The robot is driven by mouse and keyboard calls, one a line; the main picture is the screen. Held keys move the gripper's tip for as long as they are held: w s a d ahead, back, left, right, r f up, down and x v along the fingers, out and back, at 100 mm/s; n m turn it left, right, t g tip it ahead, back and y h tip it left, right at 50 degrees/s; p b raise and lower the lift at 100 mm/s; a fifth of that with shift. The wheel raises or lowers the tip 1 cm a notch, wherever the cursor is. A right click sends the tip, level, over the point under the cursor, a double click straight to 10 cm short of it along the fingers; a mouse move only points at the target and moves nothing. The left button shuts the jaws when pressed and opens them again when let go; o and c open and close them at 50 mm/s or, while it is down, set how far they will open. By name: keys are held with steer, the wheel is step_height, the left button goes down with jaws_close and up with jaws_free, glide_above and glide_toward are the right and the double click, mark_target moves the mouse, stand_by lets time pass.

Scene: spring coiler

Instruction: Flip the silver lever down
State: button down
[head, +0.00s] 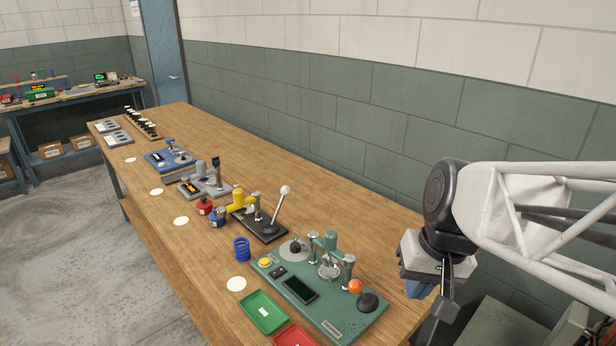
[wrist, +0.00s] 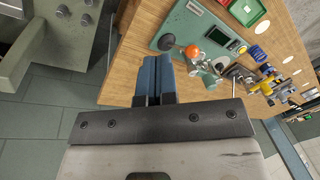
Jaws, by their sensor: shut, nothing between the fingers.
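A silver rod lever (head: 277,206) with a white ball knob stands raised on a black base, tilted a little to the right, in the middle of the bench in the head view. A green machine plate (head: 325,310) stands nearer, with silver posts and a short lever with an orange knob (head: 355,286). The orange knob also shows in the wrist view (wrist: 192,51). My gripper (head: 415,289) is at the bench's right edge, beside the green machine and apart from both levers. Its blue fingers (wrist: 154,70) are shut and empty in the wrist view.
A blue coil (head: 242,249), a green tray (head: 264,312) and a red tray (head: 293,337) are near the green machine. A yellow device (head: 239,200) and red and blue pots stand farther along. A block wall runs behind the bench. The bench's left strip is mostly clear.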

steer(key=w+a+f+m+g+y, duration=0.15)
steer(key=w+a+y, duration=0.35)
steer(key=w, duration=0.8)
steer(key=w+a+f+g+y, duration=0.25)
steer(key=w+a+y, duration=0.25)
steer(key=w, duration=0.9)
steer(key=w+f+m+t+y, duration=0.1)
steer(key=w+f, duration=0.3)
steer(key=w, duration=0.4)
steer(key=w+f+m+t+y, duration=0.1)
steer(key=w+f+t+y, duration=0.2)
steer(key=w, duration=0.4)
steer(key=w+f+m+t+y, duration=0.1)
steer(key=w+f+t+y, duration=0.2)
steer(key=w+f, duration=0.4)
steer(key=shift+w+d+f+m+y, duration=0.15)
steer(key=shift+w+m+y, duration=0.2)
steer(key=shift+w, duration=0.45)
steer(key=s+x, duration=0.2)
steer(key=x, duration=1.1)
steer(key=shift+s+r, duration=0.3)
steer(key=shift+r, duration=0.1)
